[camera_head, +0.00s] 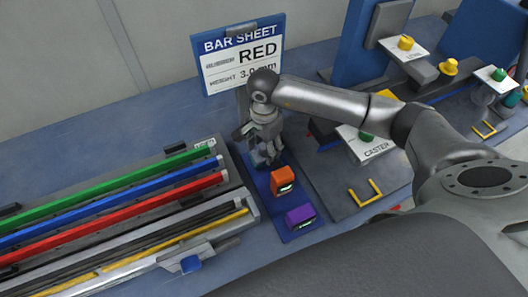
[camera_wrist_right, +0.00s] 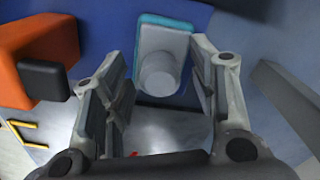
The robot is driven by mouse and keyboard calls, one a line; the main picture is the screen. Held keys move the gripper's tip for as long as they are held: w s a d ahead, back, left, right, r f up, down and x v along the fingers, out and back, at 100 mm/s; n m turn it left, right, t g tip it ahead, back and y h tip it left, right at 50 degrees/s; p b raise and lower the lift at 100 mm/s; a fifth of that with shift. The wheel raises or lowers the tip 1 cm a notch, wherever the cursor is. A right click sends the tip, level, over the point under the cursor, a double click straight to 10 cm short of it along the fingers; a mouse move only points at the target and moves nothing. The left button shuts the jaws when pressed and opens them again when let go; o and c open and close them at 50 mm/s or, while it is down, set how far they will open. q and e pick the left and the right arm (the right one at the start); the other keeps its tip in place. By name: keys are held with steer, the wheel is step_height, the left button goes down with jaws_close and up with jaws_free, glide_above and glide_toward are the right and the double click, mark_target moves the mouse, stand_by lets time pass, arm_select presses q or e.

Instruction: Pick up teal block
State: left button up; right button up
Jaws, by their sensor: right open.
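The teal block (camera_wrist_right: 150,19) shows at the top middle of the right wrist view, with a teal edge around a grey face and a round grey knob. My right gripper (camera_wrist_right: 160,72) is open, with one finger on each side of the block's grey part. I cannot tell whether the fingers touch it. In the head view my right gripper (camera_head: 262,150) points down at the far end of a blue mat and mostly hides the teal block. My left gripper is not in view.
An orange block (camera_head: 283,181) and a purple block (camera_head: 300,217) sit nearer on the blue mat (camera_head: 290,234). A rack with green, blue and red bars (camera_head: 110,224) lies left. A bar sheet sign (camera_head: 240,55) stands behind. A caster station (camera_head: 366,146) is right.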

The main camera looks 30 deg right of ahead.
mark_target(264, 146)
steer(key=c, duration=1.1)
steer(key=shift+r, duration=0.15)
steer(key=shift+r, duration=0.3)
step_height(264, 146, up, 2)
steer(key=shift+w+r+b, duration=0.1)
steer(key=shift+b, duration=0.25)
steer(key=s+a+r+b, duration=0.1)
steer(key=s+r, duration=0.2)
steer(key=s, duration=0.1)
steer(key=s+a+r+b, duration=0.1)
steer(key=s+r, duration=0.2)
steer(key=s, duration=0.2)
steer(key=s+a+r+b, duration=0.1)
steer(key=s+r, duration=0.3)
steer(key=shift+s+a+b, duration=0.1)
steer(key=shift+s+b, duration=0.25)
steer(key=shift+s, duration=0.05)
